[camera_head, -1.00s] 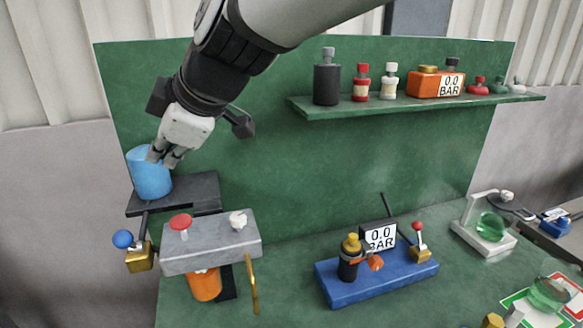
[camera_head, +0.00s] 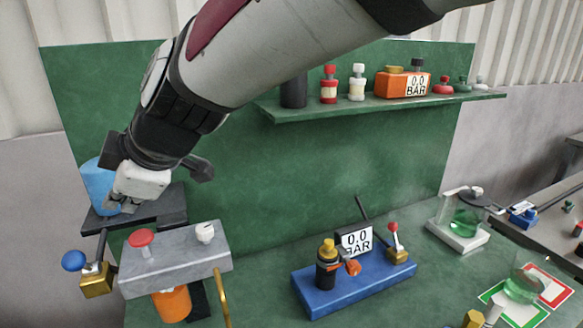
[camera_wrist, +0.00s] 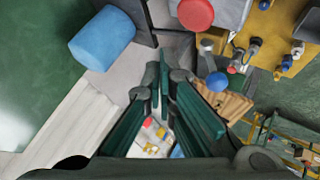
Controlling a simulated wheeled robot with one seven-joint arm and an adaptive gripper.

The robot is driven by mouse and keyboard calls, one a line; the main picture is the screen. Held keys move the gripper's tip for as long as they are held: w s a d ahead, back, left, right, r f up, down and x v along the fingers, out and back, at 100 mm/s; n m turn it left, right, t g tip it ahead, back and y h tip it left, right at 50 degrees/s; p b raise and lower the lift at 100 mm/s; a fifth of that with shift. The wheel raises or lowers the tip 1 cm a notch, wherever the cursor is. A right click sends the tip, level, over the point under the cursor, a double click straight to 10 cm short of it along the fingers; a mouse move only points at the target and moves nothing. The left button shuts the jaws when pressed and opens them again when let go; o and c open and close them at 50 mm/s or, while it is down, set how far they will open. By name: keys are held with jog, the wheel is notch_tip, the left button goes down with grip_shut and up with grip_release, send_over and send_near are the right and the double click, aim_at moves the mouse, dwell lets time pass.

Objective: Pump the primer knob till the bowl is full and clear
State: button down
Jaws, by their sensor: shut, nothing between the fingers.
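A grey block, the filter head (camera_head: 190,262), is mounted at the lower left of the green panel. A red knob (camera_head: 142,239) and a white knob (camera_head: 205,231) stand on its top; which is the primer is not marked. An orange bowl (camera_head: 173,304) hangs below it, partly cut off by the frame; its fill and clearness cannot be told. My gripper (camera_head: 117,205) is shut and empty, above and left of the red knob, apart from it. In the wrist view the red knob (camera_wrist: 196,12) is at the top edge, beyond my fingertips (camera_wrist: 167,76).
A blue cylinder (camera_head: 97,184) stands on a dark shelf (camera_head: 165,206) behind my gripper. A blue-balled lever (camera_head: 74,261) sticks out left of the head, and a brass tube hangs right. A blue gauge base (camera_head: 345,288) stands right. Bottles line the green shelf (camera_head: 350,110).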

aim_at(137, 238)
jog(key=shift+f+b, duration=1.05)
jog(key=shift+f, duration=0.55)
dwell(0.3)
jog(key=shift+f+b, duration=0.4)
jog(key=shift+b, duration=0.1)
jog(key=shift+f+b, duration=0.85)
jog(key=shift+f, duration=0.15)
dwell(1.1)
jog(key=shift+r, duration=0.1)
jog(key=shift+r+p, duration=0.55)
jog(key=shift+r, duration=0.75)
jog(key=shift+r, duration=0.15)
jog(key=shift+r+p, duration=0.85)
jog(key=shift+r, duration=1.55)
